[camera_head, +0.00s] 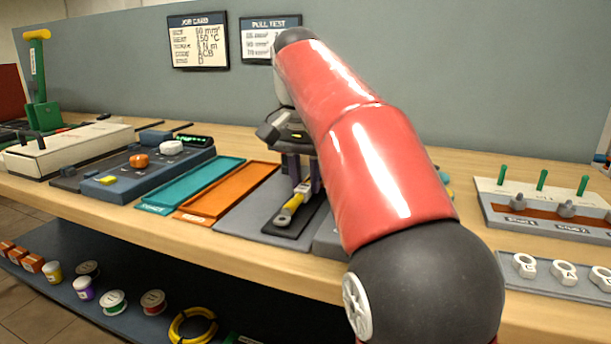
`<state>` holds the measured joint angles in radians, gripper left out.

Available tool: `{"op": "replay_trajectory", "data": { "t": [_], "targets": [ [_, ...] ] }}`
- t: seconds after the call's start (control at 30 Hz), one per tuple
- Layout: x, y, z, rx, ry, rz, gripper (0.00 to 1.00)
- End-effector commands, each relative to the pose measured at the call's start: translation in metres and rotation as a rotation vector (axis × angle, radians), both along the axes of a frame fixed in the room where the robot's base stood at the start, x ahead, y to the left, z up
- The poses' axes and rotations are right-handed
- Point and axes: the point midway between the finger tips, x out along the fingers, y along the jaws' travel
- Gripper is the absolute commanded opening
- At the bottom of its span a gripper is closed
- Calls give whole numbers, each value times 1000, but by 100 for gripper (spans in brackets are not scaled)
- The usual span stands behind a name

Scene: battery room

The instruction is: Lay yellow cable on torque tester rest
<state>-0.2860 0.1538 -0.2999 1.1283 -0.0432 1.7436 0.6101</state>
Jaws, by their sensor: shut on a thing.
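My gripper (303,187) points down over the bench with its fingers shut on a short yellow cable (291,208). The cable has a pale, lug-like end towards the bench's front. It lies at or just above a dark narrow pad (285,233) on a grey plate; I cannot tell whether it touches. My red arm hides the area right of the gripper. No readable label marks the torque tester rest, so I cannot tell whether the dark pad is part of it.
An orange tray (240,186) and a teal tray (178,197) lie left of the plate. A blue device (120,186) with knobs stands farther left. At right are a panel with green posts (541,180) and a lug tray (547,288). A yellow coil (176,332) sits below.

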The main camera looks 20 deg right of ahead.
Motion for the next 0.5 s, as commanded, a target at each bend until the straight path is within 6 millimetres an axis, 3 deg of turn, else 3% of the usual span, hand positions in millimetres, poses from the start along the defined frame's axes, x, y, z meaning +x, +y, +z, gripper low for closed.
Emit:
{"op": "replay_trajectory", "data": {
  "t": [0.27, 0.3, 0.43, 0.5],
  "targets": [
    [0, 0, -4, 0, -1, 0, 0],
    [0, 0, -4, 0, -1, 0, 27],
    [0, 0, -4, 0, -1, 0, 44],
    [0, 0, -4, -1, -1, 0, 47]
  ]
}}
